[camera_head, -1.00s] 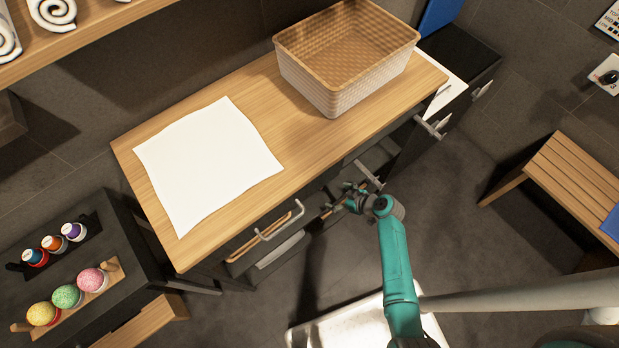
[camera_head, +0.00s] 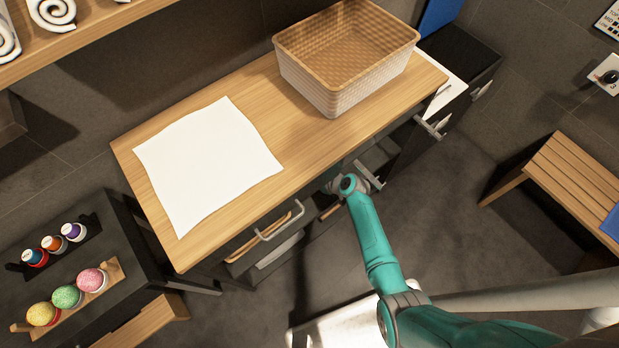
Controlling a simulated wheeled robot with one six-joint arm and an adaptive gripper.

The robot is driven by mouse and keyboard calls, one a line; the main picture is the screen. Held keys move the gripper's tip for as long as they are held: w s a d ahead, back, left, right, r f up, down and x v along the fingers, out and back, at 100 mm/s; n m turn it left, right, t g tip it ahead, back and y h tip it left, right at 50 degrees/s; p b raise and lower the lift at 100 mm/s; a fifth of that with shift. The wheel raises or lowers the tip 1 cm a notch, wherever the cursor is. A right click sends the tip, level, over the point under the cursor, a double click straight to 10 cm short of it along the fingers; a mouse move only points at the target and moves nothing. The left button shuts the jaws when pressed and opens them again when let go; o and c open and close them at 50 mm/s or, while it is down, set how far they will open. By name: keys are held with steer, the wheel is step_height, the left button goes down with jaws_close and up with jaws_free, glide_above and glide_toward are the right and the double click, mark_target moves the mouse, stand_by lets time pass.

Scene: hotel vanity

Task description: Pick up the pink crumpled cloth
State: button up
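No pink crumpled cloth shows in the head view. A flat white cloth (camera_head: 207,165) lies spread on the left of the wooden vanity top. My teal arm reaches from the lower right toward the open drawers at the vanity's front edge. Its far end is at the drawers, below the top's front edge. My gripper's fingers are hidden behind the arm's end, so I cannot see whether they are open or holding anything.
An empty-looking woven basket (camera_head: 345,92) stands at the back right of the vanity top (camera_head: 300,165). Open drawers with metal handles (camera_head: 281,222) jut from the front. A black side stand with bath bombs (camera_head: 67,296) is at left, a wooden bench (camera_head: 575,185) at right.

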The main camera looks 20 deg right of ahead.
steer(key=shift+w+a+f, duration=0.15)
steer(key=shift+w+f, duration=0.05)
steer(key=shift+f, duration=0.05)
steer(key=c, duration=1.1)
steer(key=shift+c, duration=0.2)
